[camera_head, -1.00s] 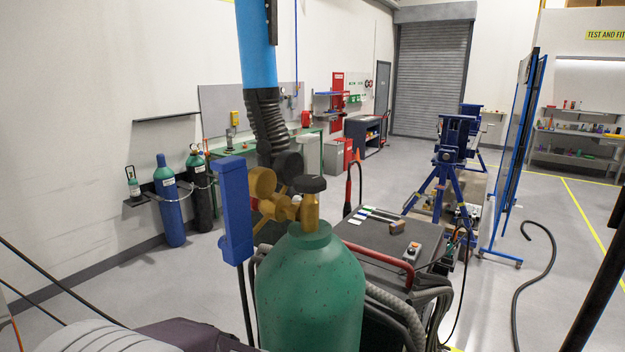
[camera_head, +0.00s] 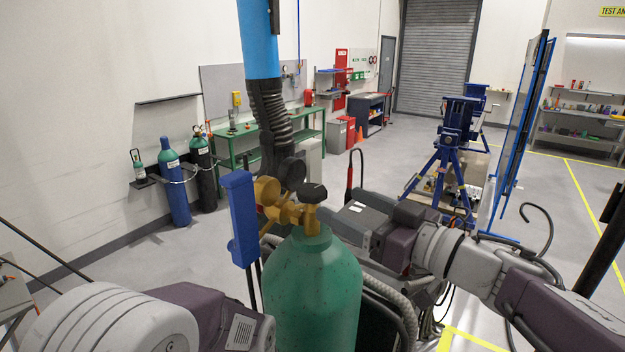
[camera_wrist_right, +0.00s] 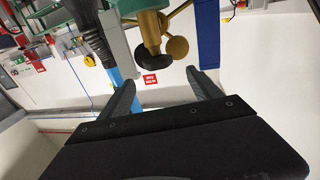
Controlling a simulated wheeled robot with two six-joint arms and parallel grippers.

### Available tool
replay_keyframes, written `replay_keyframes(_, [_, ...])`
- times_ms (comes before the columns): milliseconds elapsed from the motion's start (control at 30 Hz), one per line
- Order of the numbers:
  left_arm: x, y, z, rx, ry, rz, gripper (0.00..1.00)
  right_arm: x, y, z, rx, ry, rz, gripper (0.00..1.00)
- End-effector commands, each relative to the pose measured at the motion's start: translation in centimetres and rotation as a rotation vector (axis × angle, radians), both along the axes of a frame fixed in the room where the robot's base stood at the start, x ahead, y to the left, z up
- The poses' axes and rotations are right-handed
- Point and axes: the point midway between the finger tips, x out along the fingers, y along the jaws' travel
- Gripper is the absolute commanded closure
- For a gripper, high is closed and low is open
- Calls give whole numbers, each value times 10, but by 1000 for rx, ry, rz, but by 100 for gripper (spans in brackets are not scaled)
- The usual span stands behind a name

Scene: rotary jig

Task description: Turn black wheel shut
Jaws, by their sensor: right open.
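The black wheel (camera_head: 312,193) sits on top of the brass valve (camera_head: 311,216) of a green gas cylinder (camera_head: 312,290). In the right wrist view the wheel (camera_wrist_right: 151,61) appears beyond the tips of my right gripper (camera_wrist_right: 163,83), roughly in line with the gap between them. The fingers are apart and nothing is between them. In the head view my right gripper (camera_head: 335,213) reaches in from the right, close beside the valve; its fingertips are hard to make out. My left arm shows at the lower left, but its gripper is not in view.
Brass gauges (camera_head: 266,191) and a blue post (camera_head: 239,217) stand just left of the valve. A black ribbed hose with a blue pipe (camera_head: 258,40) hangs behind. Grey hoses (camera_head: 395,297) run right of the cylinder. Blue stands (camera_head: 450,150) are farther back.

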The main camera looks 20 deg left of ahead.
Motion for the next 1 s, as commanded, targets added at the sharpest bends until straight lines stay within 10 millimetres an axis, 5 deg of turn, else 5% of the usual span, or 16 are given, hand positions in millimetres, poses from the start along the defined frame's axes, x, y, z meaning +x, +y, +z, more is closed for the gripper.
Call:
replay_keyframes(400, [0,0,18,0,0,0,27,38,66,0,0,4,1,27])
replay_keyframes(767, [0,0,19,0,0,0,27,46,76,-2,0,2,-3,27])
replay_keyframes(800, [0,0,19,0,0,0,27,46,76,-2,0,2,-3,30])
replay_keyframes(1000, [0,0,19,0,0,0,27,45,76,-2,0,2,-3,85])
